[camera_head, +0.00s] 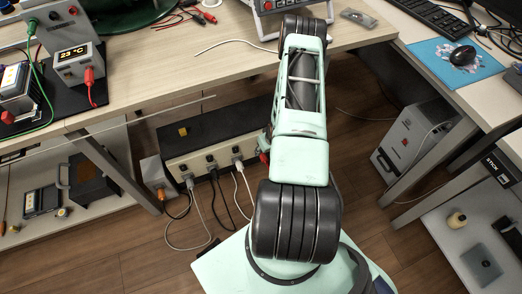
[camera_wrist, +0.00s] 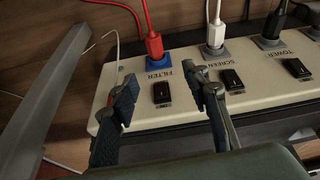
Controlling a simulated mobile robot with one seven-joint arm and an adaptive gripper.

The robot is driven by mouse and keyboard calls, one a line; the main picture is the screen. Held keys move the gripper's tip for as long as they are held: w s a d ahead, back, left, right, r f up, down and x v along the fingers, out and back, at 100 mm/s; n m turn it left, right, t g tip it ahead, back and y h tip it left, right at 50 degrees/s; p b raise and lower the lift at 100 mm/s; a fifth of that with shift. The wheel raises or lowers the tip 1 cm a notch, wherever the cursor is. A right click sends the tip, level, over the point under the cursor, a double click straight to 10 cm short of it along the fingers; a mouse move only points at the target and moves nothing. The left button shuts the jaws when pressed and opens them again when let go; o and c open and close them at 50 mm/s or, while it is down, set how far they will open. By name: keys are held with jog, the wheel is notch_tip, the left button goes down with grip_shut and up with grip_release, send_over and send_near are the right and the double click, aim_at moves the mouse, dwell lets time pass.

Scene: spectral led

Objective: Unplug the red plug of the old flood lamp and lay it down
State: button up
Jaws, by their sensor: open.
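In the wrist view a red plug (camera_wrist: 154,45) with a red cord sits in a blue socket (camera_wrist: 177,55) marked FILTER on a cream power box (camera_wrist: 262,77). My gripper (camera_wrist: 162,90) is open and empty. Its fingers are spread in front of the red plug, apart from it, over the box. The power box (camera_head: 225,150) also shows in the head view, on the floor under the bench, with the red plug (camera_head: 264,157) at its right end, partly behind my arm. My gripper is hidden there. The lamp is not identifiable.
A white plug (camera_wrist: 214,42) sits in the SCREEN socket and a black plug (camera_wrist: 274,27) in the TOWER socket, right of the red one. Black rocker switches (camera_wrist: 231,79) line the box. A grey bench leg (camera_wrist: 52,90) stands at the left of the wrist view.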

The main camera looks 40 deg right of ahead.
aim_at(263, 156)
jog(key=shift+m, duration=0.5)
jog(key=b+x, duration=0.1)
jog(key=x, duration=0.3)
jog(key=b+x, duration=0.1)
jog(key=x, duration=0.3)
jog(key=s+b+x, duration=0.1)
jog(key=b+x, duration=0.1)
jog(key=x, duration=0.3)
jog(key=shift+d+f, duration=0.25)
grip_shut()
